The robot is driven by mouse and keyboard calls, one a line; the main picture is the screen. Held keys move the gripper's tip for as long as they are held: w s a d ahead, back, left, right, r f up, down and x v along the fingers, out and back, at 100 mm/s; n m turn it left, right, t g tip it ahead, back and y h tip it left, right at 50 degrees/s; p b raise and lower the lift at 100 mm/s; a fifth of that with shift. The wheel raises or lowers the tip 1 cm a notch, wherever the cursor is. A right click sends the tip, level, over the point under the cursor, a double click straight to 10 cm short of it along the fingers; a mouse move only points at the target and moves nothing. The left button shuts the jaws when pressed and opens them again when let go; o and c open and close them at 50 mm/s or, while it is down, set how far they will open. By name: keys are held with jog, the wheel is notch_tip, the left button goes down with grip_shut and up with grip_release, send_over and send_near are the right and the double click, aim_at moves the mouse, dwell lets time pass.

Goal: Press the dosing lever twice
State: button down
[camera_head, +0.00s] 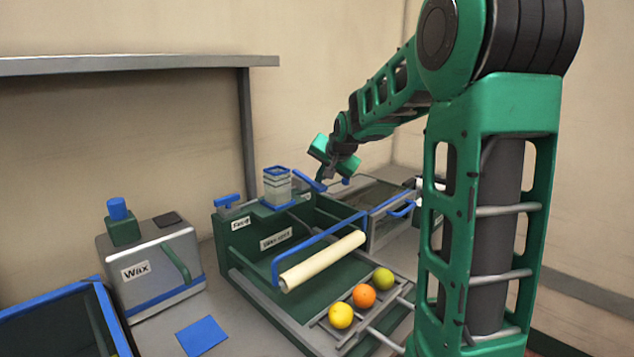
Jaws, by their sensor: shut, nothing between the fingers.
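A slanted blue lever (308,180) stands beside a clear jar with a blue rim (277,187) on top of the green machine (248,226). This looks like the dosing lever, but no label on it can be read. My gripper (322,179) is at the right end of this lever, pointing down from my arm. Its fingers are small and dark here and are shut with nothing held. I cannot tell whether they touch the lever or are behind it.
A blue-handled cream roller (322,261) spans the green machine. Several fruits, including an orange (364,296), lie on a rack in front. A grey Wax box (153,265) stands left, near a blue-rimmed crate (48,294).

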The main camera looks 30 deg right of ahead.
jog(key=shift+r, duration=1.65)
jog(key=shift+r, duration=2.5)
jog(key=shift+w+r, duration=0.1)
jog(key=shift+r, duration=1.75)
jog(key=shift+f, duration=4.4)
